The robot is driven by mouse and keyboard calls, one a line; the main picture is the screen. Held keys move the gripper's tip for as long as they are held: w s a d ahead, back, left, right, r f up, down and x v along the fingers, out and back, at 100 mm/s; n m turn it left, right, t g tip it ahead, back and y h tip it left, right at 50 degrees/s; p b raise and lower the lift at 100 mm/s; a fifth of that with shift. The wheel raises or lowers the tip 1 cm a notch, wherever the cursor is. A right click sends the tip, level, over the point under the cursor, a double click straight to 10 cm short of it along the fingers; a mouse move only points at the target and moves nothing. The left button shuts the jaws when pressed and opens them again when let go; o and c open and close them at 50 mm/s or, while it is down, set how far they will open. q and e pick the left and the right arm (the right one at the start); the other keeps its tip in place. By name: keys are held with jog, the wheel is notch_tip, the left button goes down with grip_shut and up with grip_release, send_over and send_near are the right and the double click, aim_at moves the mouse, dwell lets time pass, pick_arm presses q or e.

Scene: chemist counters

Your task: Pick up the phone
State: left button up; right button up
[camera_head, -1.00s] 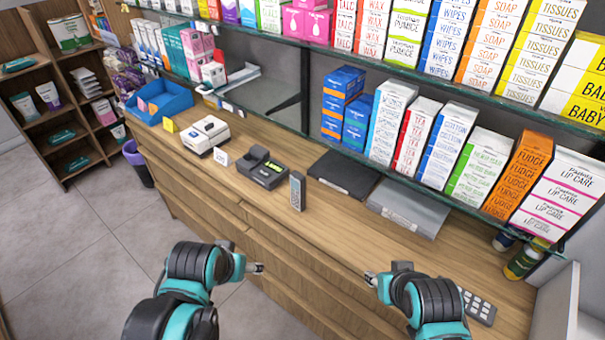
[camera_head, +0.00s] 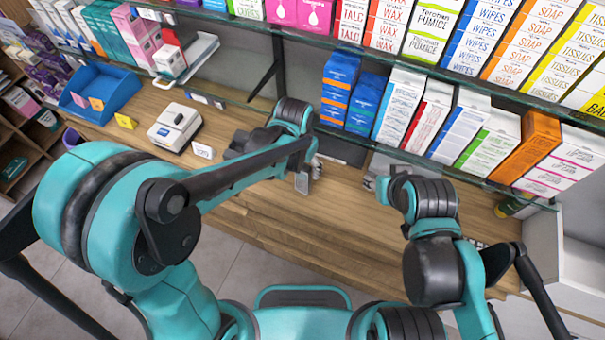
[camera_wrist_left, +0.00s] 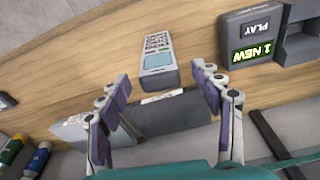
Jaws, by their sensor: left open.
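The phone (camera_head: 303,183) is a slim grey handset standing on the wooden counter, partly covered by my left gripper in the head view. The left wrist view shows the phone (camera_wrist_left: 157,50) with its keypad and small screen, just ahead of and between the open fingers. My left gripper (camera_head: 316,167) is open and empty, close to the phone; contact cannot be told. My right gripper (camera_head: 374,184) is to the right of the phone, over the counter, and its fingers are too small to read.
A dark answering machine (camera_wrist_left: 255,48) with a lit "1 NEW" display sits beside the phone. A white device (camera_head: 174,128) and a blue tray (camera_head: 101,90) stand further left. Shelves of boxes (camera_head: 400,105) overhang the counter's back. The counter's front strip (camera_head: 340,235) is clear.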

aim_at(303, 179)
pick_arm(q)
jog(key=f, duration=0.3)
jog(key=w+f+b, duration=0.1)
jog(key=f, duration=0.1)
jog(key=shift+d+f, duration=0.15)
jog(key=shift+d, duration=0.15)
jog(key=c, duration=1.4)
